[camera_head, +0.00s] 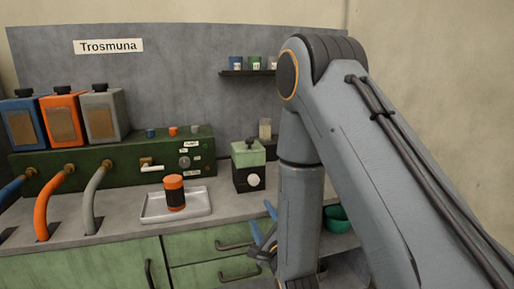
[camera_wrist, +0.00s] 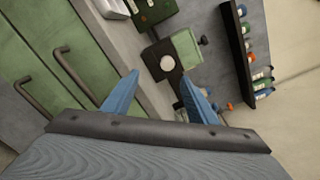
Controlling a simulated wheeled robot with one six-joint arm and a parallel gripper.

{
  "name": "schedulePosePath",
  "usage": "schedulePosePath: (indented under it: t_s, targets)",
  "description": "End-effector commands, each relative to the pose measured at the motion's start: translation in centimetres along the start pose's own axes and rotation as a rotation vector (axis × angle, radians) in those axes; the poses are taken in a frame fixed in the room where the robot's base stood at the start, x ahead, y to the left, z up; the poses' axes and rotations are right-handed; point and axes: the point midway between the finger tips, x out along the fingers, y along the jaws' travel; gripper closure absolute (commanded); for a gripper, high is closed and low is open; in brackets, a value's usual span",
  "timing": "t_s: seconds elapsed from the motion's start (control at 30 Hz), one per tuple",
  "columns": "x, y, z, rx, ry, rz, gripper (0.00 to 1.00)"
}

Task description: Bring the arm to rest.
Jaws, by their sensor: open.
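My gripper (camera_wrist: 160,92) is open in the wrist view, its two blue fingers apart with nothing between them. In the head view my gripper (camera_head: 262,228) hangs low at the counter's front edge, partly hidden behind my grey arm. The arm is bent, with its elbow high at the upper right and the forearm pointing down. The gripper is to the right of the tray and in front of the small green and black device (camera_head: 249,165), apart from both. That device also shows beyond the fingers in the wrist view (camera_wrist: 185,47).
A metal tray (camera_head: 152,208) holds an orange and black jar (camera_head: 174,193). A green console (camera_head: 120,157) with hoses and canisters stands at the left. A green bowl (camera_head: 337,219) is right of my forearm. A shelf (camera_head: 235,73) with small cups hangs behind. Handled cabinets (camera_head: 205,245) are below.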

Motion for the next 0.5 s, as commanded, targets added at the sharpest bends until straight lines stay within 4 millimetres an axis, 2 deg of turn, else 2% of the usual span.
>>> schedulePosePath:
  t_s: [0.27,0.5]
  targets:
    - [0.3,-0.3,-1.4,-0.152,0.073,0.082,0.47]
    - [-0.2,-0.7,-3.4,-0.364,0.157,0.219,0.47]
